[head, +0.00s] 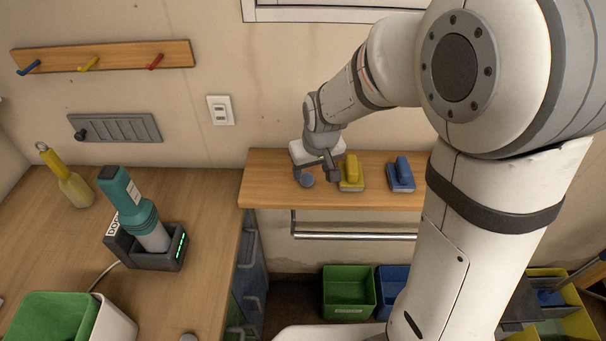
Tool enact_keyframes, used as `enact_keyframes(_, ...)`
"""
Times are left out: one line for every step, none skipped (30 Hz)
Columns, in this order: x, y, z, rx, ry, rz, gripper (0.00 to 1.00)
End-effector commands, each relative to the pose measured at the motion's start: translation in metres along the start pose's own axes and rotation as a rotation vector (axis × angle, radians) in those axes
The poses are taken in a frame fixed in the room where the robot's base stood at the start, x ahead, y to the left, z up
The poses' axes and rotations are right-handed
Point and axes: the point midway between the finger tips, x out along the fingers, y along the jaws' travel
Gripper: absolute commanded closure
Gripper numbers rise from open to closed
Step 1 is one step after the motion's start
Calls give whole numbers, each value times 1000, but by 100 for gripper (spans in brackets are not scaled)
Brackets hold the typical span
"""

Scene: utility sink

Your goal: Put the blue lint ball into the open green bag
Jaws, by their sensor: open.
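The blue lint ball (306,181) looks grey-blue and round, and rests on the wooden wall shelf near its left end. My gripper (315,176) is open above the shelf, pointing down, with its fingers on either side of the ball as seen from here. I cannot tell whether either finger touches it. The open green bag (52,314) appears to be the green lining in a white container at the lower left of the counter. It is cut by the frame edge, and its inside is only partly seen.
On the shelf (262,188), a yellow brush (351,172) stands close right of my gripper, then a blue brush (401,175). Green (348,291) and blue bins sit below.

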Motion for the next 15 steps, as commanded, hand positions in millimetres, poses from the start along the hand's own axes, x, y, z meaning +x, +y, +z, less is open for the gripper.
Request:
enact_keyframes(4, -1, -1, -1, -3, 0, 43)
enact_keyframes(8, -1, -2, -1, -4, 0, 43)
enact_keyframes(12, -2, -3, -1, -5, -1, 43)
enact_keyframes(16, -3, -4, -1, -5, -1, 43)
enact_keyframes(20, -3, -4, -2, -5, -1, 43)
enact_keyframes(25, -4, -6, -2, -4, -1, 43)
enact_keyframes(30, -4, -5, -1, -4, 0, 43)
enact_keyframes(34, -4, -5, -1, -4, -1, 43)
enact_keyframes(38, -4, -5, -1, -3, 0, 43)
enact_keyframes(40, -4, -5, -1, -3, 0, 43)
enact_keyframes(42, -4, -5, -1, -2, 0, 43)
enact_keyframes(45, -4, -5, -1, -1, 0, 43)
enact_keyframes(46, -4, -5, -1, -1, 0, 43)
enact_keyframes(46, -4, -5, -1, 0, 0, 43)
enact_keyframes(47, -4, -5, -1, 0, 0, 43)
